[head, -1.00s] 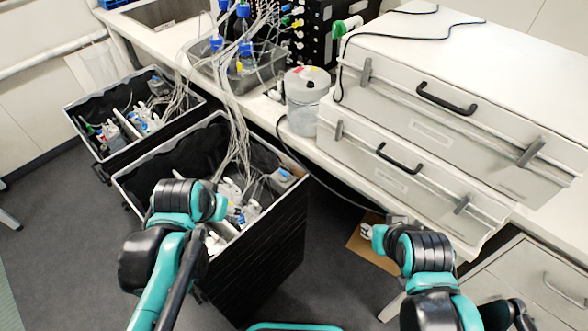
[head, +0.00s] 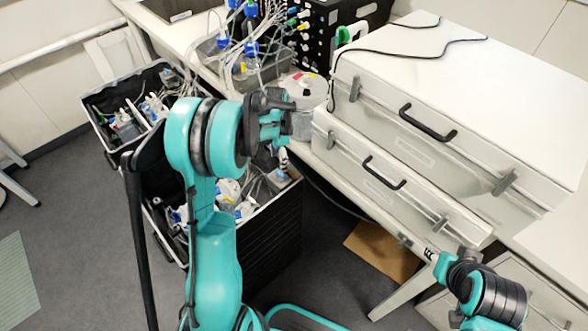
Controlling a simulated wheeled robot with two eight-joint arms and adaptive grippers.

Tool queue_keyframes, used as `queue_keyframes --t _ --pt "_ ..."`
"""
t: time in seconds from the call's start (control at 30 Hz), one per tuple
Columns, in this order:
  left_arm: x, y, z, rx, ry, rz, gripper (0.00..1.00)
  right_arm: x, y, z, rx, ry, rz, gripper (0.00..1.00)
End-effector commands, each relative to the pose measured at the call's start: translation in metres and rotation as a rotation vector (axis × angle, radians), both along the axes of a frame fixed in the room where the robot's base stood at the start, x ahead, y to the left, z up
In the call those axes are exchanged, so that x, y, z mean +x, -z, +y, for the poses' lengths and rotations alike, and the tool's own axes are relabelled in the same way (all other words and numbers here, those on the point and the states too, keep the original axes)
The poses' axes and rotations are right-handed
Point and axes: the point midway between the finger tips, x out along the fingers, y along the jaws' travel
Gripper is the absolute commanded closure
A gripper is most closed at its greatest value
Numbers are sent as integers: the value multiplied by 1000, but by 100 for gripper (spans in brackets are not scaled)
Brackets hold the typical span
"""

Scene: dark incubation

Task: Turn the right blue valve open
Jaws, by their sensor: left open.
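Several blue valves or caps with pale tubing stand at the back of the bench, left of the black panel. The right-hand blue ones are an upper one (head: 252,10) and a lower one (head: 248,48); I cannot tell which is the task's valve or whether it is open. My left gripper (head: 277,118) is raised in front of the bench, nearer than the clear container and below the blue valves in the picture. It is open and touches no valve that I can see. My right gripper (head: 432,256) is low at the right, by the cases; its fingers are small and unclear.
A black panel (head: 318,35) with coloured connectors stands behind the tubing. A clear lidded container (head: 303,90) is behind my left gripper. Stacked silver cases (head: 440,75) fill the right of the bench. Black crates (head: 270,245) with bottles stand on the floor at the left.

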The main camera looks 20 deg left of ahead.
Motion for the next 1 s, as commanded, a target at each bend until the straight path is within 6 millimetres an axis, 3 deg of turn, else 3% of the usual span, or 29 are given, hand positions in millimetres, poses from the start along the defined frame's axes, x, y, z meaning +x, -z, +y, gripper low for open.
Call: queue_keyframes --t 0.43,0.6,0.87,1.0 --pt "0 67 0 0 1 1 46 0 27 0 0 0 0 64" --pt "0 77 0 1 0 1 46 0 30 0 0 0 0 64" --pt "0 77 0 0 0 0 46 0 29 0 0 0 0 64" --pt "0 77 0 1 0 1 82 0 29 0 0 0 0 64"
